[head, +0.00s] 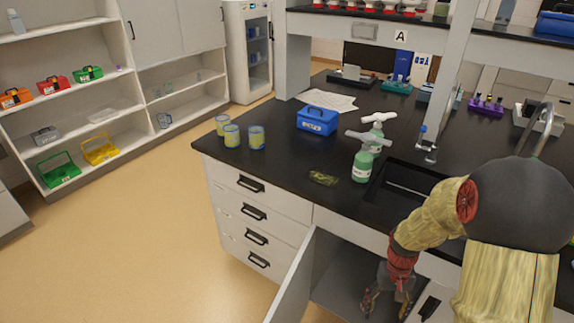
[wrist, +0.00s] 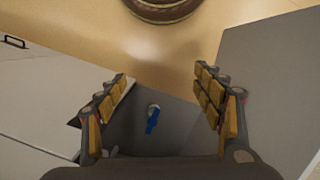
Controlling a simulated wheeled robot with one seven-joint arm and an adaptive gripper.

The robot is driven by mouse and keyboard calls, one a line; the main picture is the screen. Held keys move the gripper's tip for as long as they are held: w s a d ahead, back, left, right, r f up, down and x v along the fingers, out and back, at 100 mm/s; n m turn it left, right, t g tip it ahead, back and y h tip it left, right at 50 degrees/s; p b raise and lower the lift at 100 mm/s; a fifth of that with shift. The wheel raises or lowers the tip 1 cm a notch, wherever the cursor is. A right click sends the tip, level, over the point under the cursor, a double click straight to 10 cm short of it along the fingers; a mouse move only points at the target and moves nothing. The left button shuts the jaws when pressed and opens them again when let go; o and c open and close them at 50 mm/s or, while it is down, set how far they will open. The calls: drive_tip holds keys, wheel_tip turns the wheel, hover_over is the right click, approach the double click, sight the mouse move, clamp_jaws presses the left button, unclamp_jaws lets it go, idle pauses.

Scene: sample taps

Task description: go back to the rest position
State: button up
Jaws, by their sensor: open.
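My gripper (head: 386,298) hangs low in front of the bench, at the opening of the cupboard under the sink. It points downward, and its fingers are apart. In the wrist view my gripper (wrist: 165,100) shows two spread fingers with yellow pads and nothing held between them. A small blue handle on a white fitting (wrist: 152,122) shows between the fingers, against a grey surface. I cannot tell how far below the fingers it lies.
The cupboard door (head: 292,285) stands open left of my gripper. The black benchtop (head: 290,165) above holds a blue box (head: 317,120), green bottles (head: 362,165), several jars (head: 232,136) and a sink (head: 400,185). The floor (head: 130,235) to the left is clear.

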drive_tip(key=s+a+r+t+p, duration=0.1)
drive_tip(key=s+a+r+t, duration=0.1)
drive_tip(key=r, duration=0.9)
drive_tip(key=s+a+r+n+t+p, duration=0.1)
drive_tip(key=s+a+r+t, duration=0.2)
drive_tip(key=r, duration=0.9)
drive_tip(key=s+a+r+n+t+p, duration=0.1)
drive_tip(key=s+a+r+t, duration=0.1)
drive_tip(key=s+a+r, duration=0.3)
drive_tip(key=s+r, duration=0.3)
drive_tip(key=r, duration=0.3)
drive_tip(key=shift+r+t, duration=0.2)
drive_tip(key=shift+t, duration=0.2)
drive_tip(key=shift+s, duration=0.1)
drive_tip(key=shift+c, duration=1.2)
